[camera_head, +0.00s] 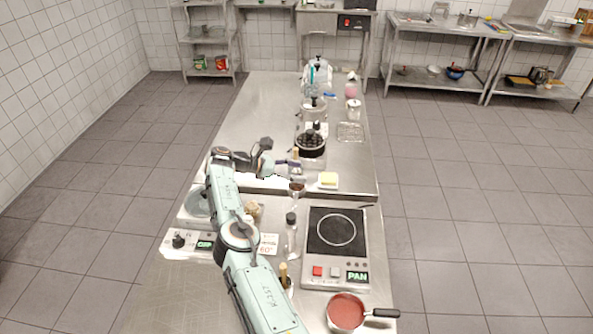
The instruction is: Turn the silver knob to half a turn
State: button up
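My arm reaches up from the bottom of the view along the left half of the steel counter. My gripper (266,158) is above the counter's middle, small and cluttered against things behind it, so I cannot tell whether it is open or shut. A low appliance (174,252) at the counter's left edge has a dark round knob (178,241) and a green display. My gripper is well beyond and apart from this knob. A hot plate (315,276) on the right has a red button, a pale button or knob and a PAN display. No clearly silver knob can be made out.
A pan of red sauce (346,312) is at the front right, its handle pointing right. A bottle (291,235) stands between arm and hot plate. A yellow block (328,179) on a white dish and a black-topped round vessel (310,145) are farther back. The back-left counter is clear.

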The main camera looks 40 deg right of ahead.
aim_at(296, 170)
notch_tip(296, 170, up, 10)
dwell(0.6)
